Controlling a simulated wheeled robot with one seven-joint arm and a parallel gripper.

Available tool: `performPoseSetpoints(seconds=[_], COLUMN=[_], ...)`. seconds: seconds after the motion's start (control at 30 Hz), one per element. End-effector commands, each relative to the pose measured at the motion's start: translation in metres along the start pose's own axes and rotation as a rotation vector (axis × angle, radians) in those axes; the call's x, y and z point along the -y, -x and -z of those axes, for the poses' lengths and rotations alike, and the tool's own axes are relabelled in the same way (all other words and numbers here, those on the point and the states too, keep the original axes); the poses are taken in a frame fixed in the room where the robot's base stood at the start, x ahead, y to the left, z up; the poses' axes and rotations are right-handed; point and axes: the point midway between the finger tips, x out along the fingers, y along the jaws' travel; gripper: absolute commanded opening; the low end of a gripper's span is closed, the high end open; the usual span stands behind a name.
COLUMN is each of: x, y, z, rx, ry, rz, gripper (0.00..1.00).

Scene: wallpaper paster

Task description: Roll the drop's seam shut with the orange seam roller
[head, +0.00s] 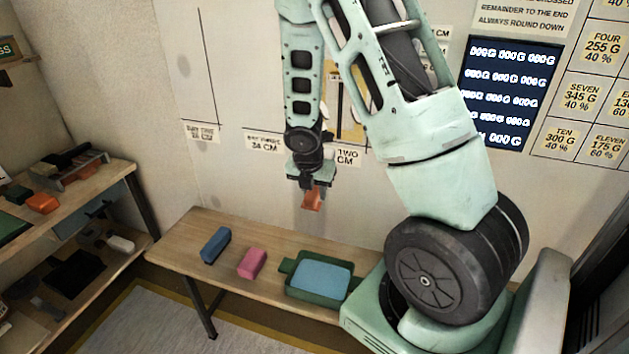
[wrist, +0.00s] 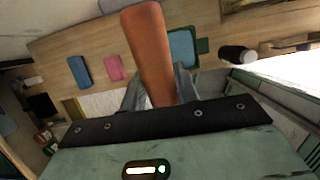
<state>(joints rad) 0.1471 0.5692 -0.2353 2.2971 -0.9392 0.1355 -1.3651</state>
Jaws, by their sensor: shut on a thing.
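My gripper (head: 312,182) hangs in front of the pale wall, above the bench, and is shut on the orange seam roller (head: 312,200). In the wrist view the roller (wrist: 150,45) is a long orange shape sticking out between the grey fingers (wrist: 158,92); its far end points away from my palm. In the head view the roller looks apart from the bench; whether it touches the wall I cannot tell. A yellow patterned strip (head: 350,125) on the wall is partly hidden behind my arm. A thin dark vertical line (head: 208,70) runs down the wall further left.
The wooden bench (head: 185,240) holds a blue block (head: 215,245), a pink block (head: 252,262) and a green tray (head: 290,266) with blue inside. A shelf unit (head: 120,172) with tools stands left. A dark board (head: 512,90) and paper labels cover the wall at right.

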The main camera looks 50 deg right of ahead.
Motion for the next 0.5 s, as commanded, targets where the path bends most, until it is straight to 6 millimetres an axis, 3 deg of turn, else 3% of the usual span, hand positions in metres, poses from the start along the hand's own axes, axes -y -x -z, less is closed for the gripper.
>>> performPoseSetpoints(seconds=[0.5], x=[0.0007], y=[0.0007], z=[-0.0082], rx=[0.002], ry=[0.007], rz=[-0.002], gripper=[0.01])
